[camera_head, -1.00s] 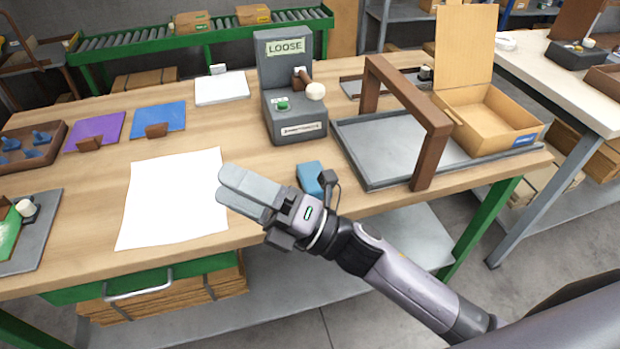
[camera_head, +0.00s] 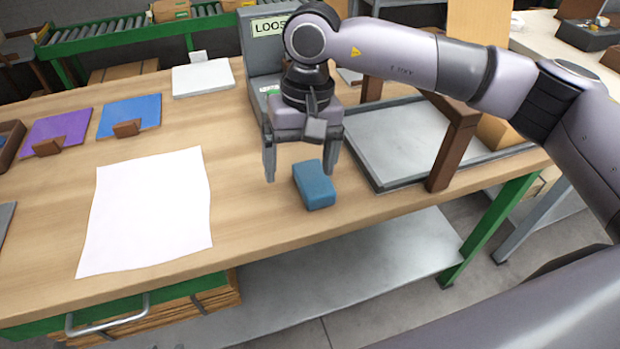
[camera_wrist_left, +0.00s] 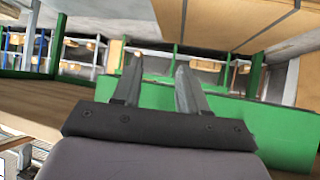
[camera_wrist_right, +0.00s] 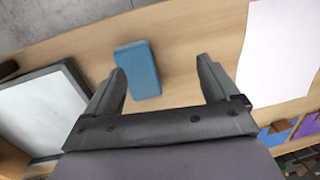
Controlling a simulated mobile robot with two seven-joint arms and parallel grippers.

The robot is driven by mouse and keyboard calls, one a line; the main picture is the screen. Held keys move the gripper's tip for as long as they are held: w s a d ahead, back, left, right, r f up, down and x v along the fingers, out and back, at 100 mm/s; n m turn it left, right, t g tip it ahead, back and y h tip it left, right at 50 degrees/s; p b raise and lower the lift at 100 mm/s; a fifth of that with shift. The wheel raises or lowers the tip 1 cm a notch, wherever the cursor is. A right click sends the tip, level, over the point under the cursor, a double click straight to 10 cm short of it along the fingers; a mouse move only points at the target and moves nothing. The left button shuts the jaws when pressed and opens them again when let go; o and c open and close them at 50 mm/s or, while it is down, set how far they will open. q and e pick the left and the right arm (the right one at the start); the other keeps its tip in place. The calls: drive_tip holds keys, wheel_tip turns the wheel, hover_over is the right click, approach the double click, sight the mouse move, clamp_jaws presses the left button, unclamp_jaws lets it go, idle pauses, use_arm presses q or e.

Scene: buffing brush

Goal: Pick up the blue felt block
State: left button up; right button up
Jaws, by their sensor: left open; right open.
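The blue felt block (camera_head: 315,186) lies on the wooden table, right of the white paper sheet and near the grey tray. My right gripper (camera_head: 304,176) is open and points down above and just behind the block, with nothing between its fingers. In the right wrist view the block (camera_wrist_right: 137,70) lies ahead of the fingertips (camera_wrist_right: 162,65), nearer the left finger. My left gripper (camera_wrist_left: 157,75) is open and empty in the left wrist view, facing a green metal part below a wooden surface. It is not in the head view.
The grey tray (camera_head: 385,176) with a brown wooden frame (camera_head: 452,150) stands right of the block. A grey box labelled LOOSE (camera_head: 262,60) stands behind my right gripper. The white paper (camera_head: 148,215) lies left. Bare table surrounds the block.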

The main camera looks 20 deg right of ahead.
sight(313, 177)
drive_tip(key=w+d, duration=0.1)
drive_tip(key=w+d+r+h, duration=0.1)
drive_tip(key=shift+d+n+t, duration=0.3)
drive_tip(key=shift+t, duration=0.1)
drive_tip(key=shift+d+f, duration=0.15)
drive_tip(key=shift+f, duration=0.25)
drive_tip(key=f, duration=0.6)
drive_tip(key=shift+w+f+p, duration=0.1)
drive_tip(key=shift+w+p, duration=0.15)
drive_tip(key=shift+p, duration=0.05)
drive_tip(key=shift+c, duration=0.3)
drive_tip(key=c, duration=1.1)
wheel_tip(313, 177, up, 20)
drive_tip(key=shift+r, duration=0.1)
